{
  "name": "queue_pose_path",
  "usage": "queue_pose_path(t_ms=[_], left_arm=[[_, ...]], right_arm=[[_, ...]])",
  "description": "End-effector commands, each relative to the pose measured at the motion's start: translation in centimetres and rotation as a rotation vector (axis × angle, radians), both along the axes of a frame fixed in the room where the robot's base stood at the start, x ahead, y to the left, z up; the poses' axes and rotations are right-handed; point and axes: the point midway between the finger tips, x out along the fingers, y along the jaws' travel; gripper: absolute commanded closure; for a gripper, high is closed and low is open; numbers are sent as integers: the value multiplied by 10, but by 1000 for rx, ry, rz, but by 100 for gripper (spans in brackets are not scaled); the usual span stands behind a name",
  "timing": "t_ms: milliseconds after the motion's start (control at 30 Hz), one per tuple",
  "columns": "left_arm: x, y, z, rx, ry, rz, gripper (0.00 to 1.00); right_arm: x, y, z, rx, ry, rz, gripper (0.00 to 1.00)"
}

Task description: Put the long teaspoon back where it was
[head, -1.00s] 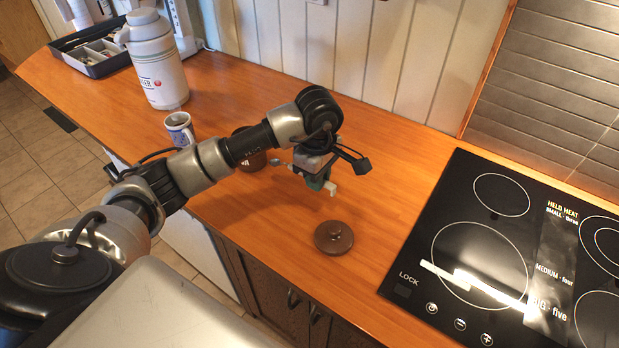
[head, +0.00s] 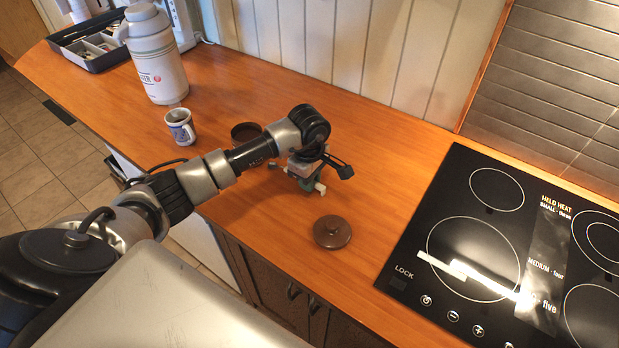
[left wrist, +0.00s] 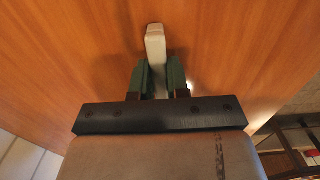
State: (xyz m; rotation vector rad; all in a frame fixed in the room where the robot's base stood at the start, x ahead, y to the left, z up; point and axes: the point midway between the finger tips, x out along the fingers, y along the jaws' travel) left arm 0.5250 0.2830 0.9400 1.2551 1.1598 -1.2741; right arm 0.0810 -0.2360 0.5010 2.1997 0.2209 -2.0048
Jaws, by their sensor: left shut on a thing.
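My left gripper (head: 305,182) is over the middle of the counter, behind and left of the brown lid. It is shut on a pale, narrow thing, which I take to be the long teaspoon (head: 320,188). In the left wrist view the pale end (left wrist: 155,42) sticks out beyond the green fingers of the left gripper (left wrist: 158,72). The spoon's bowl cannot be made out. The dark utensil tray (head: 112,63) stands at the far left end of the counter, with pale compartments and utensils in it, partly hidden by the flask. My right gripper is not in view.
A white flask (head: 160,75) stands in front of the tray. A patterned mug (head: 180,127) and an open brown pot (head: 246,131) stand between flask and gripper. The brown lid (head: 332,231) lies near the front edge. A black hob (head: 410,255) is at right.

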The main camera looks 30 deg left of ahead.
Motion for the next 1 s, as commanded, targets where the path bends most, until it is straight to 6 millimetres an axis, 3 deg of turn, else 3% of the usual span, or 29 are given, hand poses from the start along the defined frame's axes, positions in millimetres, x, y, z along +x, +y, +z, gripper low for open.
queue_pose_path(t_ms=[33,167,567,1000], left_arm=[[0,0,-1,0,0,0,80],[0,0,0,0,0,0,60],[1,0,7,0,-3,0,59],[1,2,93,1,-5,0,59]], right_arm=[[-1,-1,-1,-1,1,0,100],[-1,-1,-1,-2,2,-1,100],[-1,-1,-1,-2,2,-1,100],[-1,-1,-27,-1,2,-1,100]])
